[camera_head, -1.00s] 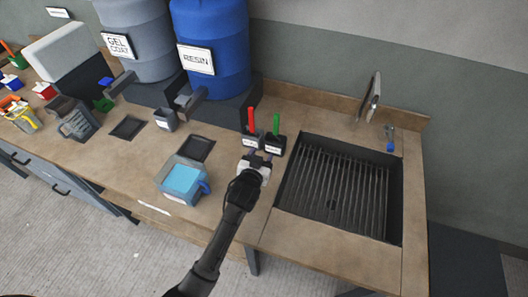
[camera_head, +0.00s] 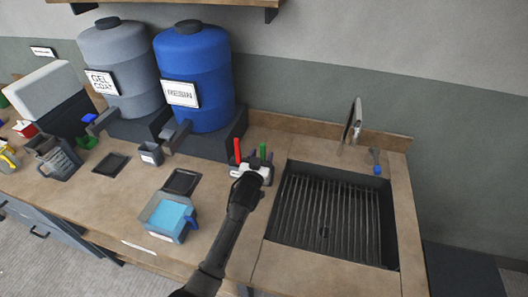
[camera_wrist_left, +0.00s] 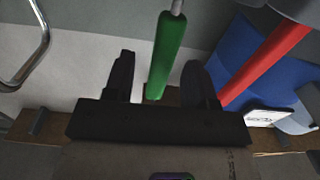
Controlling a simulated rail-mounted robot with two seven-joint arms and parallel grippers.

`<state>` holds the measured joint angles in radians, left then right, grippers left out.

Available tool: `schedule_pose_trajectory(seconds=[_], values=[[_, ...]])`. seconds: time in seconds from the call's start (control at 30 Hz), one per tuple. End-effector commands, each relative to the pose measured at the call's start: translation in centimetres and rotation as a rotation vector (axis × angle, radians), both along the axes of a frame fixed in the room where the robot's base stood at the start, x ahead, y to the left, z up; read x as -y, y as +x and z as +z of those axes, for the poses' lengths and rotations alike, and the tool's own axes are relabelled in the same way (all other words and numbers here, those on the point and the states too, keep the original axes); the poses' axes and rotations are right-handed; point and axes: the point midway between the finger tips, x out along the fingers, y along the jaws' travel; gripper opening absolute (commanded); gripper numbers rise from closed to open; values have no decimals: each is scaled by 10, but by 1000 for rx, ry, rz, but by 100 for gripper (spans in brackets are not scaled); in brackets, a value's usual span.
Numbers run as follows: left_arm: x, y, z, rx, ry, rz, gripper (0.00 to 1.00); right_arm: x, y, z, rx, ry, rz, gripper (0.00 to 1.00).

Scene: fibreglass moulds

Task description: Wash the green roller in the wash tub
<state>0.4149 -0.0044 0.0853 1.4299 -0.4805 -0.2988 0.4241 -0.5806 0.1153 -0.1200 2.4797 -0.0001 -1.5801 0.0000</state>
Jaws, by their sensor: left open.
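The roller's lower end is hidden. My right gripper is not in view.
A red handle (camera_head: 237,150) stands close left of the green one; it also shows in the left wrist view (camera_wrist_left: 268,62). The sink (camera_head: 277,226) with a ribbed floor and a tap (camera_head: 355,121) is at the right. The blue resin barrel (camera_head: 205,100) stands behind left.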

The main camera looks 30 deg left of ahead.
Motion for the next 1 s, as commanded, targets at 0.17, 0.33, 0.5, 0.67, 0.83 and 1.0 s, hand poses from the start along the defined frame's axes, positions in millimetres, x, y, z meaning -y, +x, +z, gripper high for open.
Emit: schedule_pose_trajectory(seconds=[0.17,0.33,0.5,0.67,0.83,1.0], values=[[-5,20,-1,-1,2,1,51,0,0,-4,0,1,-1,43],[-7,29,0,0,1,1,51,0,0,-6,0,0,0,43],[-7,32,0,0,0,0,51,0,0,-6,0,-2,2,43],[-7,32,0,0,1,0,51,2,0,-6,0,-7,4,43],[-7,32,0,0,1,0,42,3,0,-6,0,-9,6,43],[-7,32,0,0,1,0,25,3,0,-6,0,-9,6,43]])
